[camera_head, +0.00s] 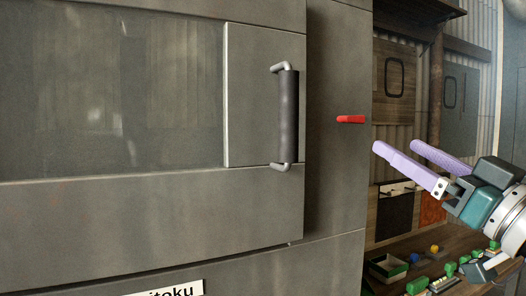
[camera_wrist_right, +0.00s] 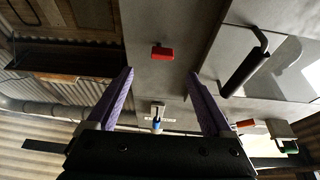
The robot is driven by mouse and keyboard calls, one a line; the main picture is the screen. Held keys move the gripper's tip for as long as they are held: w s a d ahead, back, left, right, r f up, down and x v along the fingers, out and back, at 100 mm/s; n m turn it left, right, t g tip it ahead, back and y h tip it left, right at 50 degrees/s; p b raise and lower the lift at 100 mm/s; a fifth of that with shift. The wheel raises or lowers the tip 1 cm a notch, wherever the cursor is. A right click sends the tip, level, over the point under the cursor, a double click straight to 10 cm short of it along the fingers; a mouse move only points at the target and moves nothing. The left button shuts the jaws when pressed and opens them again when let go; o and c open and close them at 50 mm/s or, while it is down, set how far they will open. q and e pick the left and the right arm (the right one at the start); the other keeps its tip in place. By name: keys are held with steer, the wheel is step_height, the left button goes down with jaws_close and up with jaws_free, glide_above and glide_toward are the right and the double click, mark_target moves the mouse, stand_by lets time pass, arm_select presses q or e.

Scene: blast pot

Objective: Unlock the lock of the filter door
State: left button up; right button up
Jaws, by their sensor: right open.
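The filter door (camera_head: 150,215) is a large grey panel with a window, and a dark bar handle (camera_head: 288,117) stands upright near its right edge. A small red lever (camera_head: 351,119), which looks like the lock, sticks out horizontally from the grey frame right of the handle. My right gripper (camera_head: 394,148) has purple fingers, is open and empty, and is just right of and below the red lever, apart from it. In the right wrist view the red lever (camera_wrist_right: 162,53) lies ahead, between the lines of the two fingers (camera_wrist_right: 158,80). My left gripper is not in view.
The handle also shows in the right wrist view (camera_wrist_right: 243,72), to the right of the fingers.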

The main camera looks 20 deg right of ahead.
mark_target(357, 121)
steer(key=shift+y, duration=0.4)
steer(key=p+x, duration=0.3)
steer(key=x, duration=0.6)
steer(key=shift+s+a+r, duration=0.15)
steer(key=shift+w, duration=0.45)
steer(key=c, duration=0.6)
jaws_close()
